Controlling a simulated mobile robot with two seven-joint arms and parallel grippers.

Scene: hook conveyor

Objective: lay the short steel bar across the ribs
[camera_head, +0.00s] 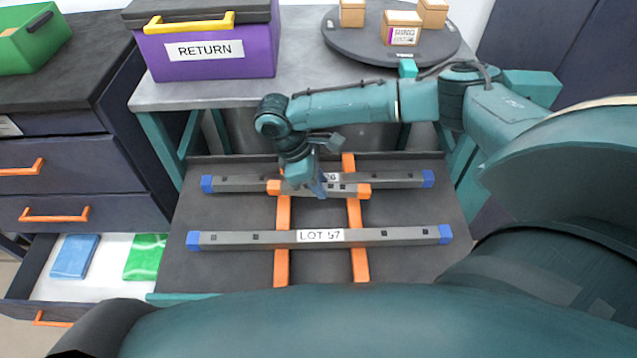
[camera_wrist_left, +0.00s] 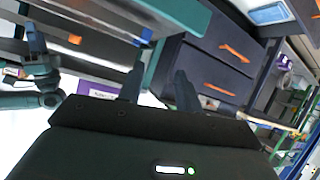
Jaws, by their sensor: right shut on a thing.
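The short steel bar (camera_head: 345,188) is grey with orange ends and shows in the head view, over the far part of the two orange ribs (camera_head: 282,222) (camera_head: 356,222). It runs crosswise, roughly level, with one end over each rib. My right gripper (camera_head: 318,187) is shut on its middle from above and hides part of it. I cannot tell whether the bar touches the ribs. My left gripper (camera_wrist_left: 158,85) shows in the left wrist view with its two fingers apart and nothing between them.
A long blue-ended bar marked LOT 57 (camera_head: 275,238) lies across the ribs nearer me. Another long blue-ended bar (camera_head: 400,180) lies just behind the short bar. A purple RETURN box (camera_head: 210,62) and a round turntable (camera_head: 345,50) stand on the table behind. An open drawer (camera_head: 105,285) is at left.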

